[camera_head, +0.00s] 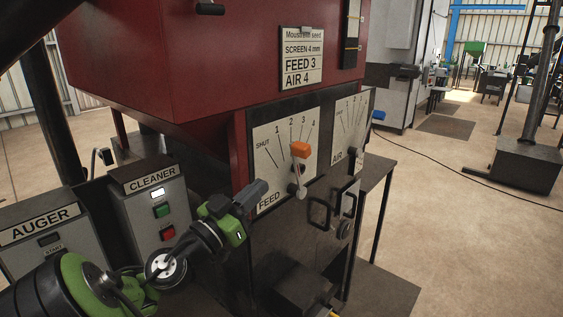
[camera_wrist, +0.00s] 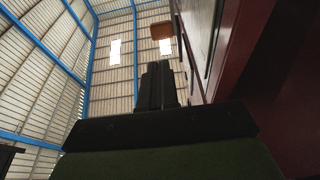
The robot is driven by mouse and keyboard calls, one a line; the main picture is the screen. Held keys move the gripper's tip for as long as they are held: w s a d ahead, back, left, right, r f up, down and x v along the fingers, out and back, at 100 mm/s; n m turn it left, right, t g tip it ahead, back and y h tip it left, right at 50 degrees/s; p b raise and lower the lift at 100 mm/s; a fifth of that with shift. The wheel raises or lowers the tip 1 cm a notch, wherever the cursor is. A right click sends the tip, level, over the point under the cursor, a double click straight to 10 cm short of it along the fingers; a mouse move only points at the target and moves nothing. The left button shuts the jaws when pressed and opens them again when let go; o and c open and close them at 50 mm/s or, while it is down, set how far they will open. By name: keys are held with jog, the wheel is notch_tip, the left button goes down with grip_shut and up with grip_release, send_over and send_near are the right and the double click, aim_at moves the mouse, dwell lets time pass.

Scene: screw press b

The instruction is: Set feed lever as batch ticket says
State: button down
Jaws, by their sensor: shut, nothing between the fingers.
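The batch ticket (camera_head: 301,58) on the red machine reads "FEED 3" and "AIR 4", with "SCREEN 4 mm" above. The feed plate (camera_head: 270,165) is marked SHUT, 1, 2, 3, 4. The feed lever's orange knob (camera_head: 301,149) stands almost upright, pointing about at 3; the exact alignment is hard to judge at this angle. My gripper (camera_head: 262,187) is shut and empty, in front of the feed plate, left of and below the knob, apart from it. In the wrist view, the shut fingers (camera_wrist: 157,85) point up, with the orange knob (camera_wrist: 161,31) beyond their tips.
The air plate (camera_head: 349,135) is just right of the feed plate. Black handles (camera_head: 319,213) stick out below. The cleaner box (camera_head: 150,210) and auger box (camera_head: 50,240) stand at left, near my arm. A cable crosses the open floor at right.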

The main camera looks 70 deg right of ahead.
aim_at(298, 148)
jog(key=p+x, duration=0.2)
jog(key=x, duration=0.8)
jog(key=shift+s+d+r+p, duration=0.1)
jog(key=shift+d+r+p, duration=0.1)
jog(key=shift+p, duration=0.1)
jog(key=shift+s+d, duration=0.15)
jog(key=shift+d, duration=0.3)
jog(key=shift+s+d+r+y+p, duration=0.25)
jog(key=shift+d+r+y+p, duration=0.25)
jog(key=shift+p, duration=0.55)
jog(key=s+d+r+t+y+p, duration=0.1)
jog(key=s+d+y+p, duration=0.1)
jog(key=d, duration=0.5)
jog(key=shift+s+r+y+p, duration=0.3)
jog(key=shift+s, duration=0.25)
jog(key=shift+w, duration=0.1)
